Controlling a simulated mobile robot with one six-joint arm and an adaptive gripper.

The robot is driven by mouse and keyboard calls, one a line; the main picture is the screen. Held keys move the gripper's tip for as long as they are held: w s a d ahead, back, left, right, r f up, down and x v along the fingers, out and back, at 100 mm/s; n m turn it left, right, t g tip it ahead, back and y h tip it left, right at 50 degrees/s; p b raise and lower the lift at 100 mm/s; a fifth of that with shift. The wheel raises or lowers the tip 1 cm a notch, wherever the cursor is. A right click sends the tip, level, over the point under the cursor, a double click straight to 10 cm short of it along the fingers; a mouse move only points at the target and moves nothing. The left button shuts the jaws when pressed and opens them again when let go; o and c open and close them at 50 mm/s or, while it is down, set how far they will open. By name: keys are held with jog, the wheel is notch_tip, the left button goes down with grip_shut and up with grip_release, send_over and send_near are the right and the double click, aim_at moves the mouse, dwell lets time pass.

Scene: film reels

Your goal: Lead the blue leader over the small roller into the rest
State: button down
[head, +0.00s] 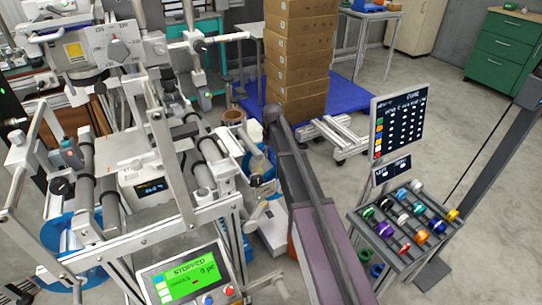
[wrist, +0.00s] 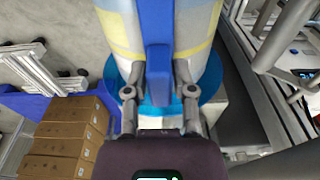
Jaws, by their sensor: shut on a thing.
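In the wrist view my gripper (wrist: 159,75) is shut on the blue leader (wrist: 157,35), a flat blue strip with a thicker blue end between the fingers. The strip runs up over a film reel (wrist: 118,25) with white, pale blue and yellow bands. A bright blue round flange (wrist: 208,85) shows behind the fingers. In the head view a blue round part (head: 259,163) stands beside the machine, partly behind my arm; my fingers are not clear there. Grey rollers (head: 205,185) sit on the machine frame. I cannot tell which is the small roller, or make out the rest.
The machine's metal frame (head: 150,235) with a green screen (head: 190,282) fills the left. Stacked cartons (head: 298,45) stand on a blue pallet (head: 345,92) behind. A rack of coloured spools (head: 385,232) stands right. Open floor lies at the far right.

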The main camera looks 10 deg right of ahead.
aim_at(269, 149)
jog(key=shift+r+p, duration=2.4)
jog(key=shift+r, duration=0.05)
dwell(1.1)
jog(key=shift+a+r, duration=0.1)
jog(key=shift+r, duration=0.1)
dwell(0.3)
jog(key=s+a+r+p, duration=0.1)
jog(key=a+r+p, duration=0.2)
jog(key=r+p, duration=0.7)
jog(key=shift+r+p, duration=0.2)
jog(key=shift+p, duration=0.25)
dwell(2.2)
jog(key=shift+a, duration=0.1)
